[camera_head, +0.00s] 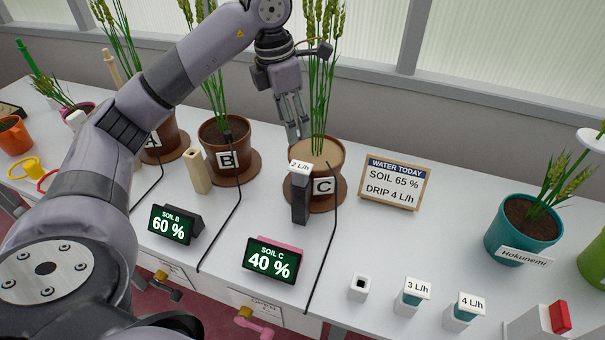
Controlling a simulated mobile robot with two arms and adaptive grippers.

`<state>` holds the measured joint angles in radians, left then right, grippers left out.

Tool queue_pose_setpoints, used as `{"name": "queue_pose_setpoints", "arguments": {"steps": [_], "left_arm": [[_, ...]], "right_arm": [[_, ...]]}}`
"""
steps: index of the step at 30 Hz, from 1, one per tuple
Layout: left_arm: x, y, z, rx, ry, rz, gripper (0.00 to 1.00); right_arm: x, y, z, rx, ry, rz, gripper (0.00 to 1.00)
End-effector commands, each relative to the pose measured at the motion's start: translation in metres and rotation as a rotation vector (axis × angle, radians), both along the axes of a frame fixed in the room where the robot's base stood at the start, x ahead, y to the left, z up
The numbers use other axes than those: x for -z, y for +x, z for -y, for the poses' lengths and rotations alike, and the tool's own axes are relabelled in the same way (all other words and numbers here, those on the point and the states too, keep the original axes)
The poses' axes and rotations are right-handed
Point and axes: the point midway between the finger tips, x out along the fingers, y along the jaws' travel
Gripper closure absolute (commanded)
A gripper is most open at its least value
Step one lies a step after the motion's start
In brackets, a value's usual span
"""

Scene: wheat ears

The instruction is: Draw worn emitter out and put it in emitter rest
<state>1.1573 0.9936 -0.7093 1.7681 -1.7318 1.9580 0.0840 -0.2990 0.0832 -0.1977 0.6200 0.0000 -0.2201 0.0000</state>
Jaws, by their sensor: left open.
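The emitter labelled 2 L/h (301,168) sits at the top of a dark upright post (300,207) in front of pot C (328,187). A small white holder with a dark, empty square hole (358,294) stands near the table's front edge; it may be the emitter rest, but it has no label. My left gripper (297,126) is open and points down over the rim of pot C, above and behind the emitter. Nothing shows between its fingers, and it looks apart from the emitter. My right gripper is not in view.
Emitters labelled 3 L/h (413,296) and 4 L/h (466,309) stand right of the empty holder. Wheat stalks (322,80) rise beside my left gripper. A thin black tube (322,250) runs from pot C. The SOIL C display (270,261) reads 40 %. A notice board (393,184) stands right.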

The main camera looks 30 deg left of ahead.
Motion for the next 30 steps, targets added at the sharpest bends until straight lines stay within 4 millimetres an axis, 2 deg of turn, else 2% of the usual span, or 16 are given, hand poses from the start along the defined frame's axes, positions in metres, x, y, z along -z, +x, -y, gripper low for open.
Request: {"name": "queue_pose_setpoints", "arguments": {"steps": [12,16,23,27,30], "left_arm": [[0.086,0.01,0.008,0.003,-0.003,-0.006,0.44],[0.103,0.013,0.009,0.003,-0.004,-0.004,0.44],[0.118,0.015,0.009,0.004,-0.003,-0.005,0.44],[0.138,0.018,0.009,0.003,-0.005,-0.007,0.44],[0.153,0.021,0.01,0.004,-0.005,-0.004,0.44]], "right_arm": [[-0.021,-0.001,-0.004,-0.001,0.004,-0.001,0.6],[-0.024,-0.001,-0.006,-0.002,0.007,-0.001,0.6],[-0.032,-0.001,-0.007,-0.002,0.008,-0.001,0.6],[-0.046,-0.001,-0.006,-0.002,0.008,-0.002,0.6],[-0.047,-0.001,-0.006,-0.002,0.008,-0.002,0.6]]}}
